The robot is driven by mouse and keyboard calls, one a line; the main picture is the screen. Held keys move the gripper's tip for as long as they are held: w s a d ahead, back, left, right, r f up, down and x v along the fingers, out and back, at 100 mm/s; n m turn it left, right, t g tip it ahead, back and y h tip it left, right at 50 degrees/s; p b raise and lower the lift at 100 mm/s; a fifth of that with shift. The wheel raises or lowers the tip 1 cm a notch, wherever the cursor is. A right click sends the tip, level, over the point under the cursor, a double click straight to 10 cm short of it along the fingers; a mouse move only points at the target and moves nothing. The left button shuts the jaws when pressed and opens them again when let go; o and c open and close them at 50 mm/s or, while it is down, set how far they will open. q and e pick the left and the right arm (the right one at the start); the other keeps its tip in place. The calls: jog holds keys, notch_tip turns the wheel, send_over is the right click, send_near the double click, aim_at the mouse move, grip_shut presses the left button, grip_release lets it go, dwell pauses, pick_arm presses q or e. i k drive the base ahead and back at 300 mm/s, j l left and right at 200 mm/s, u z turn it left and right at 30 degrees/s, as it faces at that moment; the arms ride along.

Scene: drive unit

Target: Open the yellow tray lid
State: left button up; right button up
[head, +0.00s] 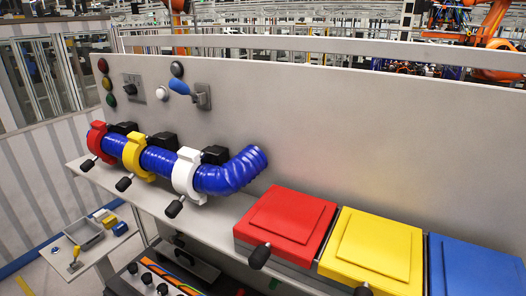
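The yellow tray lid (375,246) lies flat and closed on its box at the lower right, between the red lid (287,222) and the blue lid (470,268). A dark knob handle (363,290) shows at its front edge and is partly cut off by the bottom of the picture. A similar dark knob (260,256) sits at the front of the red lid. Neither of my grippers is in view.
A blue hose (228,176) runs along the shelf, held by red, yellow and white clamps with dark handles. A low side table (90,245) stands at the lower left.

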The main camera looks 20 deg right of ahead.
aim_at(373, 255)
jog(key=k+l+z, duration=0.15)
jog(key=z, duration=0.35)
jog(key=k+l+z, duration=0.1)
jog(key=l+z, duration=0.15)
jog(key=z, duration=0.25)
